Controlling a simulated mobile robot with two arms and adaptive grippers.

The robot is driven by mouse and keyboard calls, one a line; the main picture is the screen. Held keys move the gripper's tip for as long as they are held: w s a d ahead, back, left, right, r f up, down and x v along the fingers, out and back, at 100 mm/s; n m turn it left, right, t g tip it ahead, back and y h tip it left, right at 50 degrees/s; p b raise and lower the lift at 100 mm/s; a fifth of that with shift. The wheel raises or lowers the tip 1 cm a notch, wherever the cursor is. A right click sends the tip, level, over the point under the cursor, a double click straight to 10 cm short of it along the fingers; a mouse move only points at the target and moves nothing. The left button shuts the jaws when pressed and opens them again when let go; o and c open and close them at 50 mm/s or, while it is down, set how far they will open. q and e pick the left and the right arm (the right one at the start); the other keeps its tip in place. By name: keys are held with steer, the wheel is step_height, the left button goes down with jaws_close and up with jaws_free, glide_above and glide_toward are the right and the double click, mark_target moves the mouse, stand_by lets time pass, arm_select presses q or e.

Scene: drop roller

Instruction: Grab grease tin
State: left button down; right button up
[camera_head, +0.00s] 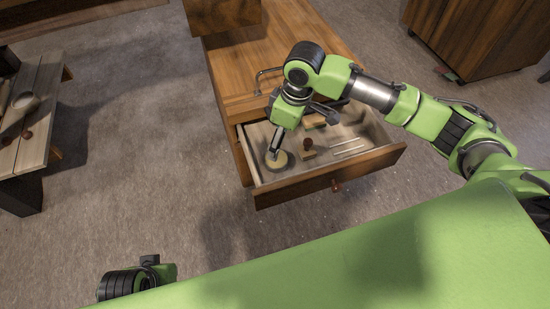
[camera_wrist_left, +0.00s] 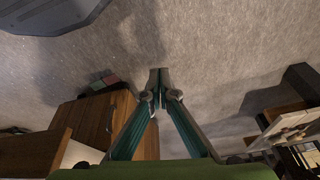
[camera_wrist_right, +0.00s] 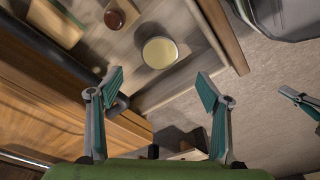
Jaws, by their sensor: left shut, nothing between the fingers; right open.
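The grease tin (camera_head: 276,160) is a round, low tin with a pale yellow top in the front left part of the open drawer (camera_head: 330,180). In the right wrist view the tin (camera_wrist_right: 160,52) lies ahead of and between my right gripper's fingertips (camera_wrist_right: 158,85), apart from them. My right gripper (camera_head: 274,152) is open and empty above the tin and partly hides it in the head view. My left gripper (camera_wrist_left: 160,85) is shut and empty, away from the drawer over the floor.
A stamp-like object with a dark red knob (camera_wrist_right: 121,14) and a wooden block (camera_wrist_right: 55,22) lie in the drawer beside the tin. Slender rods (camera_head: 348,146) lie at its right. The drawer walls stand close around. A bench (camera_head: 30,125) stands at left; floor between is clear.

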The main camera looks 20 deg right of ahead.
steer(key=b, duration=0.1)
glide_above(279, 160)
step_height(279, 160, down, 5)
steer(key=shift+f, duration=0.1)
steer(key=f, duration=0.1)
steer(key=f+b, duration=0.1)
steer(key=f, duration=0.1)
steer(key=f+b, duration=0.1)
steer(key=f, duration=0.1)
steer(key=shift+w+a+f, duration=0.2)
steer(key=shift+w+a, duration=0.05)
steer(key=shift+w, duration=0.05)
arm_select(q)
steer(key=v, duration=0.4)
steer(key=shift+a, duration=0.1)
arm_select(e)
steer(key=shift+r, duration=0.1)
steer(key=c, duration=1.3)
